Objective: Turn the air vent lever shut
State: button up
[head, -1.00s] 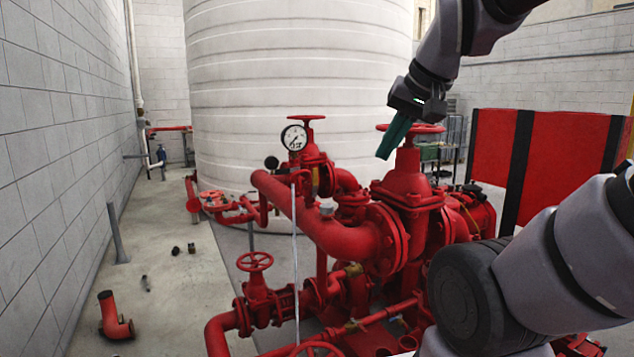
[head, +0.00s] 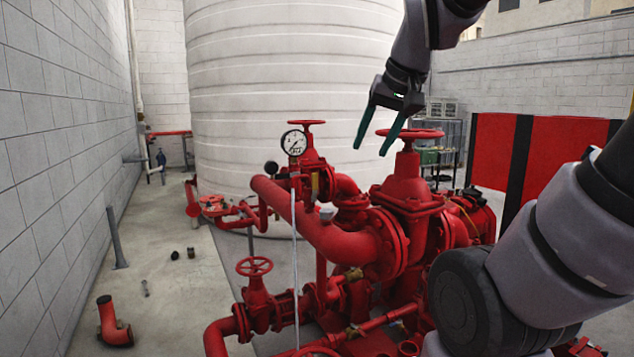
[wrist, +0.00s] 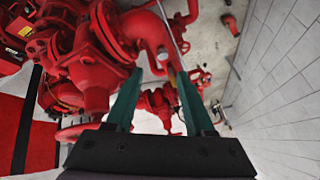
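My gripper (head: 371,150) is open and empty, its two green fingers pointing down, in the air above the red pump piping. The wrist view also shows the open gripper (wrist: 160,74), with red pipework beyond and between its fingers. On top of the big red pipe, below the pressure gauge (head: 294,142), is a small fitting with a thin pale vertical line (head: 295,260) under it. A small yellow part (head: 315,184) and a black round knob (head: 271,167) sit beside this fitting. I cannot tell for sure which of these is the air vent lever.
A red handwheel valve (head: 409,134) stands close to the right of my gripper. A smaller handwheel (head: 254,266) is lower left. A large white tank (head: 290,70) is behind. Loose parts, including a red elbow (head: 114,322), lie on the floor at left, which is otherwise mostly clear.

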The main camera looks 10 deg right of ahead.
jog(key=w+a+n+g, duration=0.1)
jog(key=w+a+n, duration=0.15)
jog(key=w, duration=0.95)
jog(key=n+g, duration=0.1)
jog(key=n, duration=0.3)
send_near(317, 175)
jog(key=shift+m+h, duration=0.25)
jog(key=shift+h, duration=0.05)
jog(key=x, duration=0.7)
jog(key=a+x, duration=0.1)
jog(key=x, duration=0.3)
jog(key=shift+s+d, duration=0.1)
grip_shut()
jog(key=shift+d, duration=0.1)
